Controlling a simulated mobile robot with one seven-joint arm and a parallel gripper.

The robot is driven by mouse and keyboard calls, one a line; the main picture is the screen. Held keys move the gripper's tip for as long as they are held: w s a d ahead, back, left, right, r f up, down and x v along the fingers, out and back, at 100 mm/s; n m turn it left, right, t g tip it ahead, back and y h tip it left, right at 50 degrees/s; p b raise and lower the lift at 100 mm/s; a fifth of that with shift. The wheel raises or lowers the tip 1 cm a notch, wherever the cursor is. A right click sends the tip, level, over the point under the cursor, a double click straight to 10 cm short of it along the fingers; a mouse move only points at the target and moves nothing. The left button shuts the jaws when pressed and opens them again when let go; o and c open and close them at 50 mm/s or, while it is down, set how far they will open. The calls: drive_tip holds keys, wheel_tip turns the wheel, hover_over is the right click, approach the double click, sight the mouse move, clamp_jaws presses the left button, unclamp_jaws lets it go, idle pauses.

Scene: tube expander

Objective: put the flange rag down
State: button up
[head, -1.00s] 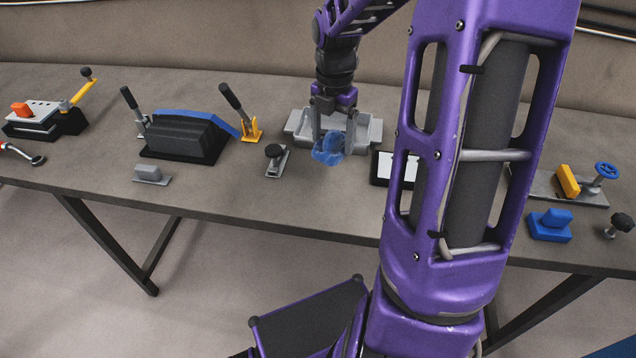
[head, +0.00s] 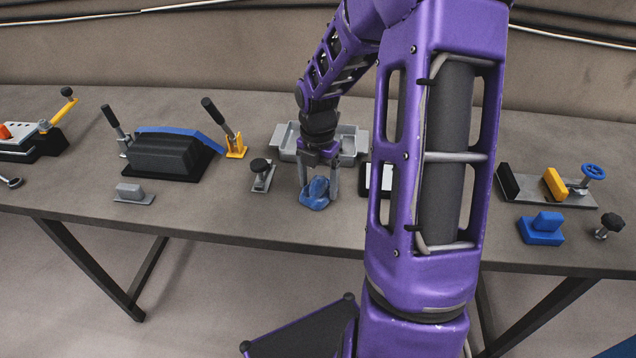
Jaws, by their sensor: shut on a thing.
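The flange rag is a crumpled blue cloth (head: 315,194) in the head view, in front of the grey tray. My gripper (head: 319,186) points down with its two fingers on either side of the rag, shut on it. The rag is low, at or just above the table top; I cannot tell whether it touches the table. My arm comes from above and hides part of the table to the right of the rag.
A grey metal tray (head: 350,142) stands just behind the rag. A small black-knobbed clamp (head: 262,175) is to its left, and a black-framed white panel (head: 377,180) to its right, partly hidden. The table (head: 230,215) is bare in front, up to its edge.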

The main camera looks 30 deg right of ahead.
sight(318, 179)
drive_tip(key=shift+f, duration=0.1)
drive_tip(key=o, duration=1.2)
wheel_tip(318, 179, up, 12)
drive_tip(key=p, duration=0.2)
drive_tip(key=shift+p, duration=0.3)
